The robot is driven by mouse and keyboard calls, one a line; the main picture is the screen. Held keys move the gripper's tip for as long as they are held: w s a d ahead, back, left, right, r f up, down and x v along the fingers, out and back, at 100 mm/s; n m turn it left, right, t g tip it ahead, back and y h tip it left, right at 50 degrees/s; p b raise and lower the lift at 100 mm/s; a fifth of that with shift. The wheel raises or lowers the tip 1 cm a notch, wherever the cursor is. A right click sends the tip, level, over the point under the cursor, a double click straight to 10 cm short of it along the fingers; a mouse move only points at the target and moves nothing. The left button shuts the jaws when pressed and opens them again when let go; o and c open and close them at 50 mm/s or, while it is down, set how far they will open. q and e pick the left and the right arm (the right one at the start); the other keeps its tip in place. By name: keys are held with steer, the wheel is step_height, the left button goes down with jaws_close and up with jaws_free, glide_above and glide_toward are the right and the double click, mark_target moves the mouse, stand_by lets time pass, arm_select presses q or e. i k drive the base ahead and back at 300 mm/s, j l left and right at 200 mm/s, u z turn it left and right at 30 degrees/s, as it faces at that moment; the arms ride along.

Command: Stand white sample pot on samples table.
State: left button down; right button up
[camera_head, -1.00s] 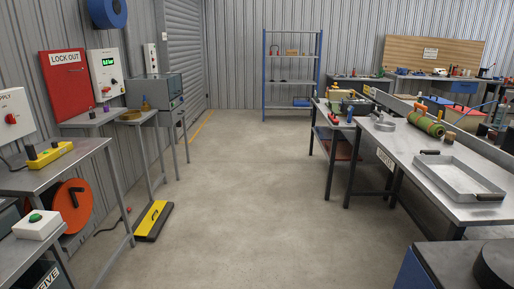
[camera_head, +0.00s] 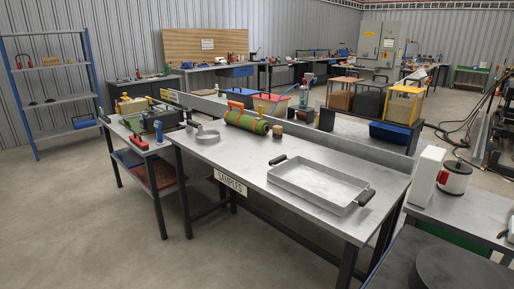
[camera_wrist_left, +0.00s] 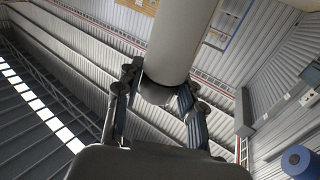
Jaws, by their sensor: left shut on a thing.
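In the left wrist view my left gripper (camera_wrist_left: 157,104) is shut on the white sample pot (camera_wrist_left: 180,45), a pale cylinder with one finger on each side of it. The pot's far end runs out of the top of that view. The samples table (camera_head: 215,152), a grey metal table with a SAMPLES label on its front edge, stands in the middle of the head view. Neither gripper shows in the head view, and my right gripper is in no view.
The table's front middle is bare. A side table (camera_head: 466,209) stands at right, and floor is open at left.

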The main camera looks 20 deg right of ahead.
mark_target(247, 159)
steer(key=i+j+z, duration=0.2)
steer(key=z, duration=0.15)
steer(key=i+j+z, duration=0.4)
steer(key=j+z, duration=0.25)
steer(key=i+j+z, duration=0.1)
steer(key=j+z, duration=0.25)
steer(key=i+j+z, duration=0.1)
steer(key=j+z, duration=0.55)
